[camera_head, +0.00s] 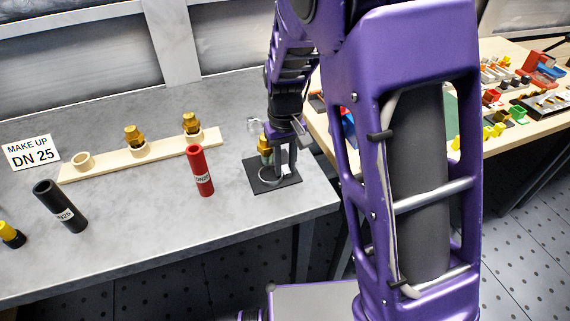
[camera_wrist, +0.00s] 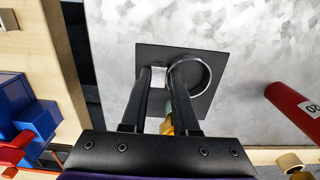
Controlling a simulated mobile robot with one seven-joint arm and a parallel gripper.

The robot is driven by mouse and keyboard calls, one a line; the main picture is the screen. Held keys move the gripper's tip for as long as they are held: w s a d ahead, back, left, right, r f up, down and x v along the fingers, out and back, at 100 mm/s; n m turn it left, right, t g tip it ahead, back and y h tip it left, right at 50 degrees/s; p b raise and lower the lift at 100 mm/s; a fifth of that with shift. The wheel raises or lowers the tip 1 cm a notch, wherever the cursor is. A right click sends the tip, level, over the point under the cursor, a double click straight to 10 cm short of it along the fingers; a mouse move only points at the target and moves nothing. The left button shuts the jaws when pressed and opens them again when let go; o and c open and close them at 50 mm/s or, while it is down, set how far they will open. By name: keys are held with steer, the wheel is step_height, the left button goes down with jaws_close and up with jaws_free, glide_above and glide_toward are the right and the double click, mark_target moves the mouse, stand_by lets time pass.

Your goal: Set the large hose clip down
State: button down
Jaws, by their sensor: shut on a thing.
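The large hose clip is a thin silver ring, seen in the wrist view (camera_wrist: 207,70) and low at my fingertips in the head view (camera_head: 268,184). My gripper (camera_head: 283,172) is shut on the clip's side; in the wrist view its two black fingers (camera_wrist: 164,72) close on the pale housing. The clip lies flat over a dark square pad (camera_head: 290,182), which also shows in the wrist view (camera_wrist: 207,105). I cannot tell whether the clip touches the pad. A brass fitting (camera_head: 264,146) stands behind my fingers, partly hidden.
A red hose (camera_head: 200,172) stands left of the pad, a black hose (camera_head: 62,206) farther left. A wooden strip (camera_head: 108,165) carries brass fittings (camera_head: 134,136) behind them, beside a DN 25 sign (camera_head: 32,151). The grey bench (camera_head: 150,225) is clear in front. A wooden table (camera_head: 497,138) with coloured bins stands right.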

mark_target(285, 169)
steer(key=shift+f, duration=0.15)
steer(key=c, duration=0.7)
jaws_free()
step_height(285, 169, up, 12)
steer(key=shift+r+p, duration=0.25)
steer(key=shift+p, duration=0.85)
